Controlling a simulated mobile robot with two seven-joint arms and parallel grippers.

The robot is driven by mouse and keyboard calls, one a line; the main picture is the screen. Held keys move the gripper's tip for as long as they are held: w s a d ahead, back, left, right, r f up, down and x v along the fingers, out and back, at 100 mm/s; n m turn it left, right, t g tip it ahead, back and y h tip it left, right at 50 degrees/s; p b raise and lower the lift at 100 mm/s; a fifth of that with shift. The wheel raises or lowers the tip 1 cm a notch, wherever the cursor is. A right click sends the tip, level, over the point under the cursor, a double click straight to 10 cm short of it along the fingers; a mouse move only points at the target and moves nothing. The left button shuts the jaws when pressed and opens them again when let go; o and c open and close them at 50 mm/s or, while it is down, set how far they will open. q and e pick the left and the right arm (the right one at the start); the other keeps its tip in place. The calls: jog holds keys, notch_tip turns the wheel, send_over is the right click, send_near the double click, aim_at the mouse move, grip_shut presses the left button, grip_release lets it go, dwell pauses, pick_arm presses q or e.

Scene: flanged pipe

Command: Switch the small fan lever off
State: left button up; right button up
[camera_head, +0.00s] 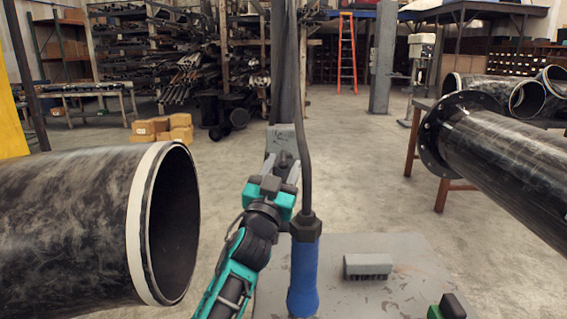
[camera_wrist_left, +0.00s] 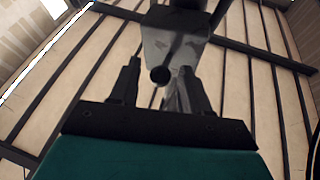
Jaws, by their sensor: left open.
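A grey metal box (camera_head: 280,138) is fixed on the dark post in the middle of the head view. It also shows in the left wrist view (camera_wrist_left: 172,42), with a dark round-ended lever (camera_wrist_left: 160,75) sticking out toward the camera. My left gripper (camera_head: 283,163) is just below the box in the head view. In the left wrist view my left gripper (camera_wrist_left: 160,88) is open, with one finger on each side of the lever end. Contact with the lever cannot be told. The lever is hard to make out in the head view.
A blue cylinder (camera_head: 305,275) with a dark cable rises right of my left arm from a grey plate (camera_head: 345,300). A grey block (camera_head: 367,266) lies on the plate. A large black pipe (camera_head: 70,225) fills the left; a flanged pipe (camera_head: 510,160) lies right.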

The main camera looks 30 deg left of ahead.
pick_arm(q)
jog(key=shift+w+r, duration=0.25)
jog(key=shift+w, duration=0.3)
jog(key=shift+a, duration=0.1)
grip_shut()
